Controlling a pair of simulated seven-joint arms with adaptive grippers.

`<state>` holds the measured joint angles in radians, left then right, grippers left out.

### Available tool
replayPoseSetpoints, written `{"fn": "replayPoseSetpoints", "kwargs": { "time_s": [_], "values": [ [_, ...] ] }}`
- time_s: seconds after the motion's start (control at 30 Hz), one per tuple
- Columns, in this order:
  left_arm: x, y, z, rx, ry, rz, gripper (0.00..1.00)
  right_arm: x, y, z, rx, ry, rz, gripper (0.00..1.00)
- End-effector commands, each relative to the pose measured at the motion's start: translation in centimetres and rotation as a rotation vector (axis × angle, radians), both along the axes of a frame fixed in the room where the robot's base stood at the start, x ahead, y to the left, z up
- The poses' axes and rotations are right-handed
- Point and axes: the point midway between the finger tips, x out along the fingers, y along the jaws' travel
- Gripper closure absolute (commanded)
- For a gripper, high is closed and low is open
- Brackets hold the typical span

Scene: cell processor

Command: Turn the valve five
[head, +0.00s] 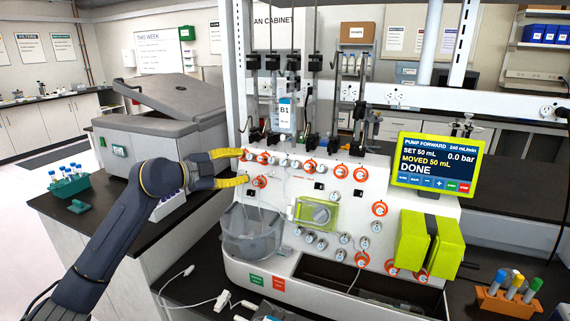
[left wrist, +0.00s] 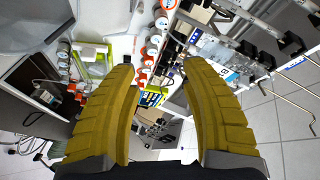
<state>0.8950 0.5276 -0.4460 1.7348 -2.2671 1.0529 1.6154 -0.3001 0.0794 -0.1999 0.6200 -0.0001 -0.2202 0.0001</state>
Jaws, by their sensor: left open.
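White valves with orange rings are spread over the front of the white processor panel (head: 285,225). A few sit along its upper left edge, with one valve (head: 260,182) just below them. Their numbers are too small for me to read, so I cannot tell which is valve five. My left gripper (head: 246,167) has yellow fingers and is open at the panel's upper left, its tips close to these valves. In the left wrist view the open fingers (left wrist: 158,75) have no valve clearly held between them; orange-ringed valves (left wrist: 153,52) show beyond the tips. My right gripper is not visible.
A display (head: 437,163) reading DONE stands right of the panel, above yellow-green blocks (head: 413,243). A clear container (head: 250,235) hangs below my left gripper. Tube racks stand at left (head: 68,185) and lower right (head: 507,300). Vertical tubes and poles rise above the panel.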

Motion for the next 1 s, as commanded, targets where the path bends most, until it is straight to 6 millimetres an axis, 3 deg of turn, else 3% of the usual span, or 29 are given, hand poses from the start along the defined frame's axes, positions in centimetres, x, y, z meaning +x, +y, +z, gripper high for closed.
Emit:
{"fn": "replayPoseSetpoints", "kwargs": {
  "time_s": [0.27, 1.0],
  "values": [
    [1.0, -1.5, -0.8, -0.005, 0.032, -0.009, 0.54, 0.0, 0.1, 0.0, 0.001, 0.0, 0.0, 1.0],
    [9.6, -10.5, -3.3, -0.005, 0.031, -0.008, 0.54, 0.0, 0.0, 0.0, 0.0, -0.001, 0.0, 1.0]
  ]
}}
